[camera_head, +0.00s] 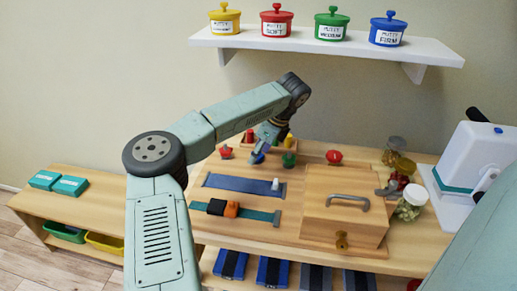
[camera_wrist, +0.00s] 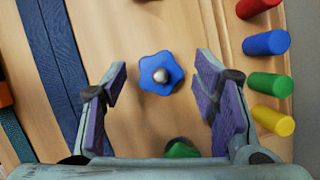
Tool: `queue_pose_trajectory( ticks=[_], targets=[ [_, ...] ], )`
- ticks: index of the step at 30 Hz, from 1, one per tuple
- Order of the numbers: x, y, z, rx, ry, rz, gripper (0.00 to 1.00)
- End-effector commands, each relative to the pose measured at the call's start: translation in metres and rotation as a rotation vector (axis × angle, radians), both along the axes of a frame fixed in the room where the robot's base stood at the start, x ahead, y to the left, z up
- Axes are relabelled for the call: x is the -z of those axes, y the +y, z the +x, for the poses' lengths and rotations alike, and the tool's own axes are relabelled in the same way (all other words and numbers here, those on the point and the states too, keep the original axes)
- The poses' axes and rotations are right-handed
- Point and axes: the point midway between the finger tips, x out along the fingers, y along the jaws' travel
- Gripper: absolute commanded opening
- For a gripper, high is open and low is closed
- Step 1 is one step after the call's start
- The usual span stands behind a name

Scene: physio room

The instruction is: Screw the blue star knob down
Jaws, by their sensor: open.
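The blue star knob (camera_wrist: 160,73) sits on the wooden board, seen from above in the wrist view with a round silver centre. In the head view the blue star knob (camera_head: 257,158) shows only in part beneath my gripper. My gripper (camera_wrist: 161,80) is open, with its purple-padded fingers on either side of the knob and apart from it. It also shows in the head view (camera_head: 262,149), over the back of the board. I cannot tell from the frames how far down the knob is screwed.
A green knob (camera_wrist: 181,149) is close by. Red knobs (camera_head: 225,152) (camera_head: 334,157) stand at either side. Coloured pegs (camera_wrist: 266,43) stand beside the fingers. A blue strap (camera_head: 240,185), a wooden box (camera_head: 345,205) and jars (camera_head: 411,202) share the bench.

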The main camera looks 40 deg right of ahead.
Motion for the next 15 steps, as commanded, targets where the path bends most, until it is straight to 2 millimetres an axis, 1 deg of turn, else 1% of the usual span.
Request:
queue_pose_trajectory(
  ticks=[8, 15],
  targets=[
    [0.0026, 0.0005, 0.0007, 0.000, 0.000, 0.000, 0.54],
    [0.0023, 0.0005, 0.0007, 0.000, 0.001, 0.000, 0.40]
  ],
)
